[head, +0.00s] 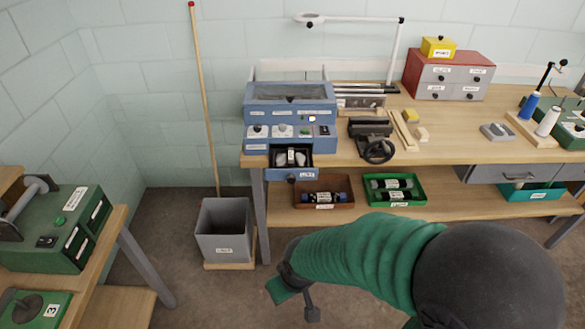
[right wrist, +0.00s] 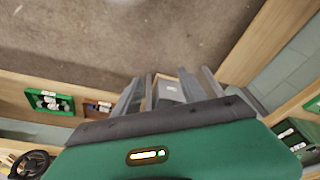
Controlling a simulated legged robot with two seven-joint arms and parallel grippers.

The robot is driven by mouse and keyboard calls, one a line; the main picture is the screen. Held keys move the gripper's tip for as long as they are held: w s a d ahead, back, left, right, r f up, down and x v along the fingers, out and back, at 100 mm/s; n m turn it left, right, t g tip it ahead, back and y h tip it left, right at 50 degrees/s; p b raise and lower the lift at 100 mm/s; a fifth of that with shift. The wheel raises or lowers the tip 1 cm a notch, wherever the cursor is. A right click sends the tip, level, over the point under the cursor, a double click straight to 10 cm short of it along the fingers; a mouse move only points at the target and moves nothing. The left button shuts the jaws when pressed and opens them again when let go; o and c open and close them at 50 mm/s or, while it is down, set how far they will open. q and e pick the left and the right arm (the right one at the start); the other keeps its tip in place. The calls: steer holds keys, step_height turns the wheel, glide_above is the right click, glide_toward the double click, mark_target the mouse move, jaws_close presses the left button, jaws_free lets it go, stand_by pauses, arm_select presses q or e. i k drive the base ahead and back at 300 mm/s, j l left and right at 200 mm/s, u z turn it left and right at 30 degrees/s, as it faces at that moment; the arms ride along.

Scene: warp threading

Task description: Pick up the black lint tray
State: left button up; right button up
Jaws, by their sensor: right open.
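What looks like the black lint tray (head: 302,158) sits in the open front drawer of the blue machine (head: 290,115) on the workbench. A pale item with a label lies in it. I cannot read the label to confirm. My right gripper (head: 298,303) is low in front of the bench, right of and nearer than the grey bin, well below and apart from the tray. In the right wrist view its fingers (right wrist: 168,88) are spread and hold nothing. The tray is not clear in that view. My left gripper is not in view.
A grey bin (head: 224,232) stands on the floor, with a tall wooden pole (head: 203,100) behind it. A brown tray (head: 324,191) and a green tray (head: 394,188) with spools sit on the lower shelf. A black handwheel (head: 378,150) stands right of the drawer.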

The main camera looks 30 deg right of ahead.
mark_target(290, 158)
steer(key=i+z, duration=0.2)
steer(key=z, duration=0.25)
steer(key=i+j+z, duration=0.15)
steer(key=z, duration=0.35)
steer(key=i+j, duration=0.05)
